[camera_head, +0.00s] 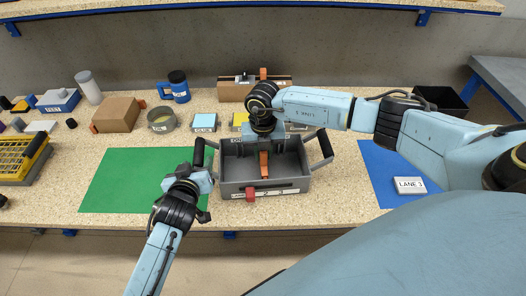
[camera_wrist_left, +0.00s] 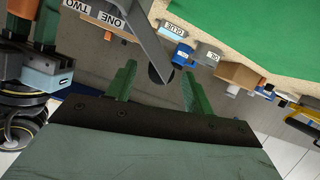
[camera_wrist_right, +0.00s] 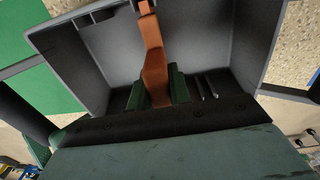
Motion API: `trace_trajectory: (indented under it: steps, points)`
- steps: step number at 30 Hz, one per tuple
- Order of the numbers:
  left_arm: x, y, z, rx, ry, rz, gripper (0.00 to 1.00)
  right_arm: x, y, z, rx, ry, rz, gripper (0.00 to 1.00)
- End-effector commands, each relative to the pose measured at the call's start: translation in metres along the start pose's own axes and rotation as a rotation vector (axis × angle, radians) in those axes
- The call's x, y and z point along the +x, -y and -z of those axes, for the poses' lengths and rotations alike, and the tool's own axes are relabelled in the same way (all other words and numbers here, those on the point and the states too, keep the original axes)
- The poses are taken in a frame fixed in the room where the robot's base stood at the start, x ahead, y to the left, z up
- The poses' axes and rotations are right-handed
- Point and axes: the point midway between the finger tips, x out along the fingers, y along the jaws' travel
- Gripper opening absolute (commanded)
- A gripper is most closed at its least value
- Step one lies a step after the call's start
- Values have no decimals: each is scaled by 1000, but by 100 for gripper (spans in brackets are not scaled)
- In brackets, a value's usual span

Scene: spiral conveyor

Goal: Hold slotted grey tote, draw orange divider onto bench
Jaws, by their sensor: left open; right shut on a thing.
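The slotted grey tote (camera_head: 232,187) stands on the bench with a black handle on each side. The orange divider (camera_head: 264,166) stands inside it; it shows close up in the right wrist view (camera_wrist_right: 153,60). My right gripper (camera_wrist_right: 158,90) is shut on the divider, reaching into the tote from above; the divider's gripped end is partly hidden between the fingers. My left gripper (camera_wrist_left: 156,88) is open beside the tote's left handle (camera_head: 198,152). In the left wrist view the handle's rounded end (camera_wrist_left: 160,73) shows between the fingertips; I cannot tell whether they touch it.
A green mat (camera_head: 130,180) lies clear left of the tote. A blue mat (camera_head: 385,175) lies to the right, with a LANE 3 block (camera_head: 410,186). Boxes, a round tin (camera_head: 161,119) and a blue mug (camera_head: 179,88) line the back. A red piece (camera_head: 250,194) sits on the tote's front wall.

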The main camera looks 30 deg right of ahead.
Motion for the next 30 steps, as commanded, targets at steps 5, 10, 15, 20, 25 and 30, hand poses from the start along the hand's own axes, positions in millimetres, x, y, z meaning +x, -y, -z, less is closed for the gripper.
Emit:
trace_trajectory:
  steps: [5, 10, 15, 20, 25, 30]
  points:
    - [0, 0, 0, 0, 0, 0, 52, 0, 0, 0, 0, 0, 0, 0]
    - [3, 0, 0, 0, 0, 1, 52, 0, 0, 0, 0, 0, 0, 0]
    - [12, 0, 1, 0, -1, 1, 52, 0, 0, 0, 0, 0, 0, 0]
    - [17, 0, 0, -1, -1, 0, 52, 0, 0, 0, 0, 0, 0, 0]
    - [18, 0, 0, 0, -1, 0, 52, 0, 0, 0, 0, 0, 0, 0]
    - [18, 0, 0, 0, -1, 0, 44, 0, 0, 0, 0, 0, 0, 0]
